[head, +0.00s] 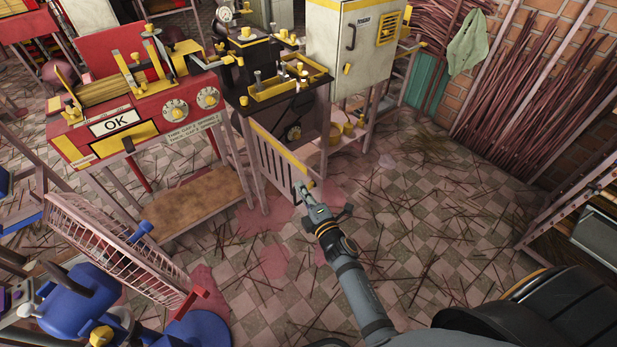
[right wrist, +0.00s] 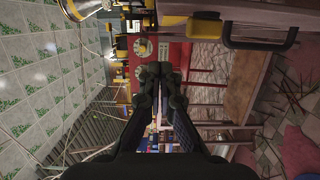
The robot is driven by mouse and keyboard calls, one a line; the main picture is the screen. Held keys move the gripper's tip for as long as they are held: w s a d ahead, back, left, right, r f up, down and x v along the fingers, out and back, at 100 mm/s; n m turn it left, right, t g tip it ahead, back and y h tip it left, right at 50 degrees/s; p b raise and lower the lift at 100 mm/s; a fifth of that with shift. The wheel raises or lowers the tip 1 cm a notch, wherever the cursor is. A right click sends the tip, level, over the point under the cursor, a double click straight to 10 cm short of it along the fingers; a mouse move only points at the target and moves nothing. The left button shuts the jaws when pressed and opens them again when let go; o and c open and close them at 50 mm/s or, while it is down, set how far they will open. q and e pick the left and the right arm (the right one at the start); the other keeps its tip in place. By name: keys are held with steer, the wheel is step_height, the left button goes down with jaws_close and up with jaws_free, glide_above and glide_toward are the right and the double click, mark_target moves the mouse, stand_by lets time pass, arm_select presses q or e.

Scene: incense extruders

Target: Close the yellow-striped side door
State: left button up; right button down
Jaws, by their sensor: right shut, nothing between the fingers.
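The yellow-striped side door (head: 272,158) is a low grey barred panel with a yellow strip along its top edge. In the head view it stands swung out from the dark machine (head: 292,112) toward the front right. My right gripper (head: 303,189) is at the door's free front end, shut and empty. I cannot tell whether it touches the door. In the right wrist view its closed fingers (right wrist: 153,72) point toward red machinery, and the door cannot be picked out clearly. My left gripper is not in view.
A red machine with an OK sign (head: 115,122) stands left of the door. A white cabinet (head: 347,55) stands behind it. The tiled floor (head: 420,225) to the right is open, strewn with sticks.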

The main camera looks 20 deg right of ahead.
mark_target(309, 177)
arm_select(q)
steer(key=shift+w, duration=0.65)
arm_select(e)
steer(key=w+d, duration=0.3)
steer(key=w, duration=0.1)
steer(key=shift+d, duration=0.2)
